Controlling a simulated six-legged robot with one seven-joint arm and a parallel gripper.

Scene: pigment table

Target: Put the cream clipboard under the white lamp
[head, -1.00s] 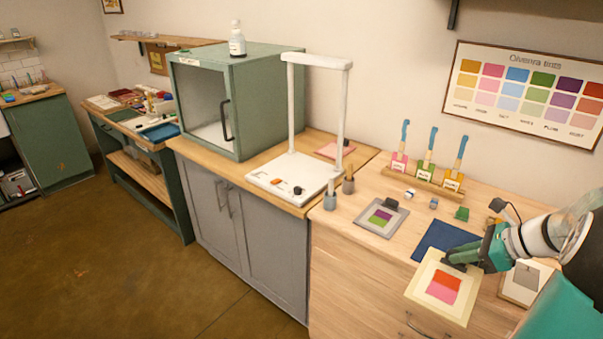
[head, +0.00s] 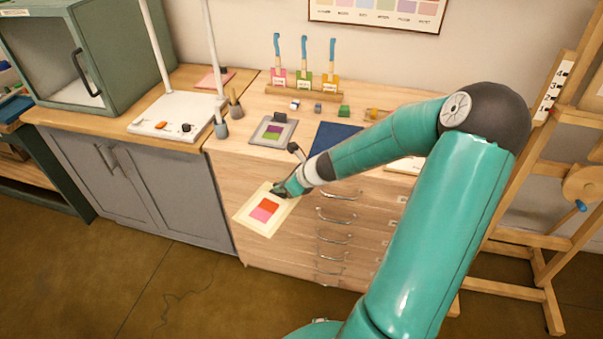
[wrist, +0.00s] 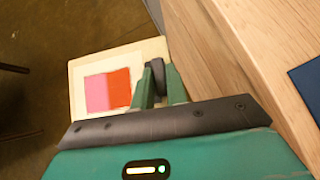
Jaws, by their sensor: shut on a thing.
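The cream clipboard (head: 250,217) carries a red and pink swatch. My gripper (head: 281,190) is shut on its edge and holds it in the air in front of the drawer cabinet. In the wrist view the clipboard (wrist: 78,72) extends beyond my gripper (wrist: 155,75), over the brown floor. The white lamp has a flat base (head: 158,125) with an orange and a black control, on the wooden counter to the left of my gripper. Two white posts (head: 155,42) rise from it; its top bar is out of view now. The base top is bare between posts and controls.
A grey clipboard (head: 258,136) with a green and purple swatch lies right of the lamp. A navy mat (head: 335,143) lies farther right.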

